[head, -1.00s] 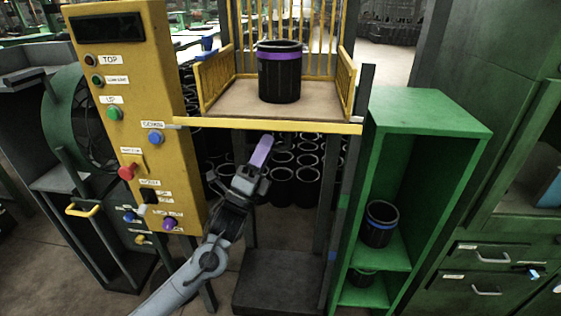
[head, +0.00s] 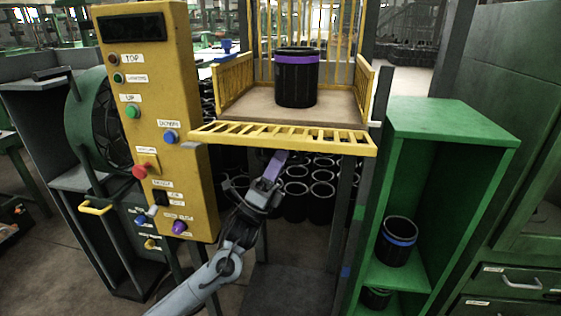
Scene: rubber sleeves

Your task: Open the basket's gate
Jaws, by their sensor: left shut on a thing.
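The basket (head: 240,112) is a yellow barred cage with a brown floor. Its gate (head: 328,139) is a yellow barred panel along the front edge, swung outward and down, with its free edge toward me. My left gripper (head: 281,154) reaches up from below with its purple-faced fingers at the middle of the gate's free edge. The jaws are shut on the gate there; the exact contact is small and partly hidden. A black sleeve with a purple band (head: 297,76) stands upright on the basket floor behind the gate. My right gripper is out of view.
A yellow control panel (head: 205,90) with buttons stands left of the basket, close to my left arm. A green shelf (head: 443,118) with a blue-banded black sleeve (head: 396,243) stands right. Several black sleeves (head: 296,190) stand below and behind the basket.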

